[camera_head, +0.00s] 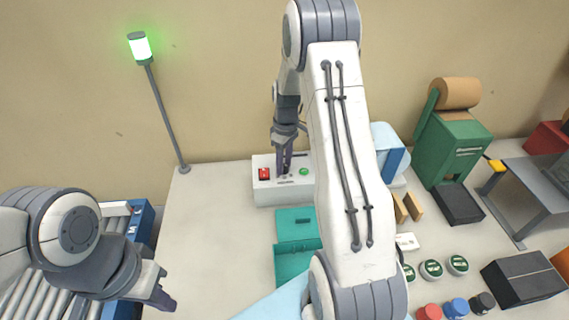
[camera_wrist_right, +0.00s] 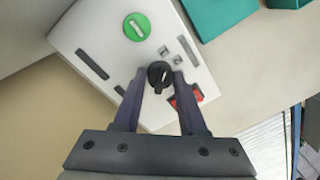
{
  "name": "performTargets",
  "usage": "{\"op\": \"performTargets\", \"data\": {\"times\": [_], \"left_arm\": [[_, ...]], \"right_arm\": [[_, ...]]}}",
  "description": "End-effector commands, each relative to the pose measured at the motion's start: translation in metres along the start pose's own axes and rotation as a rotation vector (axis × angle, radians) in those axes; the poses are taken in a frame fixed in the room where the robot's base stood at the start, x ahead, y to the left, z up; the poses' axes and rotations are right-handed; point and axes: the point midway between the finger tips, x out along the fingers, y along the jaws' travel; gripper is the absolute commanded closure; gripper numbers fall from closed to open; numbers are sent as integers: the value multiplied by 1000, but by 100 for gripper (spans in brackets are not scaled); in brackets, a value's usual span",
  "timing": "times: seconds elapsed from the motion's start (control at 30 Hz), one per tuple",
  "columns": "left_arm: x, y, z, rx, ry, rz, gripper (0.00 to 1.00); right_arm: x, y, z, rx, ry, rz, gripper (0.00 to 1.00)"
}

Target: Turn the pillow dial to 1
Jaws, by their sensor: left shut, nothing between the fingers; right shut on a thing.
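A white control box (camera_head: 263,192) stands at the back of the table. In the right wrist view the same box (camera_wrist_right: 90,28) shows a small black dial (camera_wrist_right: 160,75) with a pale pointer line, between a green button (camera_wrist_right: 137,27) and a red switch (camera_wrist_right: 186,97). My right gripper (camera_wrist_right: 160,77) is shut on the dial, a finger at each side. In the head view my right gripper (camera_head: 284,172) comes down onto the box and hides most of the dial. The number it points at is too small to read. My left gripper (camera_head: 165,299) is shut and empty at lower left.
Teal open box (camera_head: 296,250) lies in front of the control box. Roller conveyor (camera_head: 30,295) is at the left, beside a pole with a lit green lamp (camera_head: 140,46). Green dispenser (camera_head: 458,145), several jars (camera_head: 431,269) and a black box (camera_head: 522,282) stand at right. Table's left-middle is clear.

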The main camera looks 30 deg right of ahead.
Motion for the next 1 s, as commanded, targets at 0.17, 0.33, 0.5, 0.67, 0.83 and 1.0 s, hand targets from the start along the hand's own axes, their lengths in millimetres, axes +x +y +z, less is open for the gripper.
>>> {"op": "performTargets", "data": {"times": [0.17,0.33,0.5,0.67,0.83,1.0], "left_arm": [[1,0,0,0,0,0,100],[2,0,0,0,0,0,100],[2,0,0,0,0,0,100],[2,0,0,0,0,0,100],[2,0,0,0,0,0,100],[2,0,0,0,0,0,100]], "right_arm": [[-1,0,-1,-78,-4,2,100],[-1,0,-1,-119,-6,1,100],[-1,0,-1,-134,-7,1,100],[-1,0,-1,-136,-7,2,100],[-1,0,-1,-136,-7,2,100],[-1,0,-1,-135,-7,1,29]]}}
